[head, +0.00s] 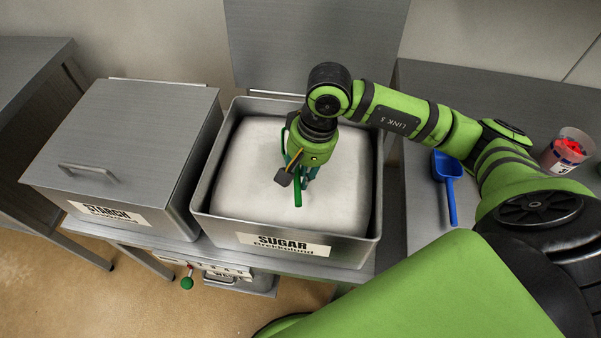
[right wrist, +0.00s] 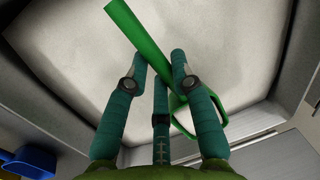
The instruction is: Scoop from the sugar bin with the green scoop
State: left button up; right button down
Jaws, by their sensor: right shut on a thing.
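The sugar bin (head: 201,205) stands open on the steel table, its label facing the front and white sugar (head: 245,165) filling much of it. My right gripper (head: 299,176) is over the middle of the bin, pointing down. It is shut on the green scoop (head: 298,195). In the right wrist view the scoop's handle (right wrist: 138,38) runs between the fingers (right wrist: 163,70), and its bowl (right wrist: 225,112) lies beside them to the right. I cannot tell whether the scoop touches the sugar. My left gripper is not in view.
A closed starch bin (head: 140,130) stands to the left. A blue scoop (head: 447,175) lies on the counter to the right, near a clear container (head: 565,152) with red contents. The sugar bin's lid (head: 310,45) stands raised behind it.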

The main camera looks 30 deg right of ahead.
jog(key=shift+s+a+r+p, duration=0.15)
jog(key=shift+r+p, duration=0.75)
jog(key=shift+r, duration=1.35)
jog(key=shift+s+r+p, duration=0.25)
jog(key=shift+r+p, duration=0.6)
jog(key=shift+r, duration=1.35)
